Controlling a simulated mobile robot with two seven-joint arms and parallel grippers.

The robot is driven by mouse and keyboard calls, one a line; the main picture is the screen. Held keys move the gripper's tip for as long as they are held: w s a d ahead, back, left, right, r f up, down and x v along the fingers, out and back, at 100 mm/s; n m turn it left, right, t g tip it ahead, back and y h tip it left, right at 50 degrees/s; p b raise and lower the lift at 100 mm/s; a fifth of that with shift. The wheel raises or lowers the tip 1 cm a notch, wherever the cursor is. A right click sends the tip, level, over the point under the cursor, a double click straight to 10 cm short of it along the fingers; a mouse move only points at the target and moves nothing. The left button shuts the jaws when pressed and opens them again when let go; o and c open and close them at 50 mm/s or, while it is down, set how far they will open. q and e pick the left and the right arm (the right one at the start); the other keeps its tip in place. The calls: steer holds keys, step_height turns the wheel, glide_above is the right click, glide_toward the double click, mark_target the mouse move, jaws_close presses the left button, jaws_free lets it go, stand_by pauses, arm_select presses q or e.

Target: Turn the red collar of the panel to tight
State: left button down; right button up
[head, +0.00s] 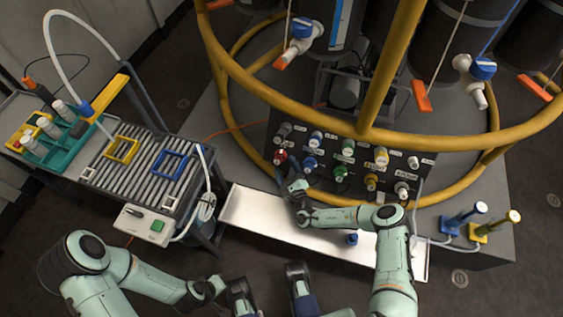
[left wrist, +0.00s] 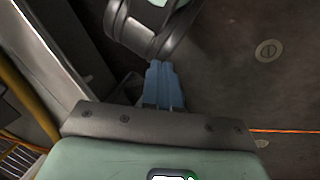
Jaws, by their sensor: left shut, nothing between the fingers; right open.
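The red collar (head: 281,157) is at the left end of the dark panel (head: 328,170), in its row of coloured connectors. My right gripper (head: 287,178) is open, just below and in front of the red collar in the head view. Its fingers are small and dark here, and I cannot tell whether they touch the collar. My left gripper is shut and empty in the left wrist view (left wrist: 163,85), its blue fingers together over dark floor. It is far from the panel, low in the head view. The collar's marking is too small to read.
A white tray (head: 250,218) lies below the panel, with a small blue part (head: 351,239) on it. A yellow ring rail (head: 270,101) curves around the panel. A slatted table (head: 130,177) stands at left. Blue and yellow handled posts (head: 488,229) stand at right.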

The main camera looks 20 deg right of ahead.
mark_target(281, 156)
arm_select(q)
steer(key=shift+w+a+f+t+b, duration=0.2)
steer(key=shift+w+a+f+b, duration=0.2)
steer(key=shift+w, duration=0.25)
steer(key=shift+w+a+f+t+b, duration=0.25)
steer(key=shift+w+f, duration=0.25)
steer(key=shift+w, duration=0.15)
arm_select(e)
steer(key=shift+w+a, duration=0.2)
steer(key=shift+w, duration=1.8)
steer(key=c, duration=1)
steer(key=shift+c, duration=0.2)
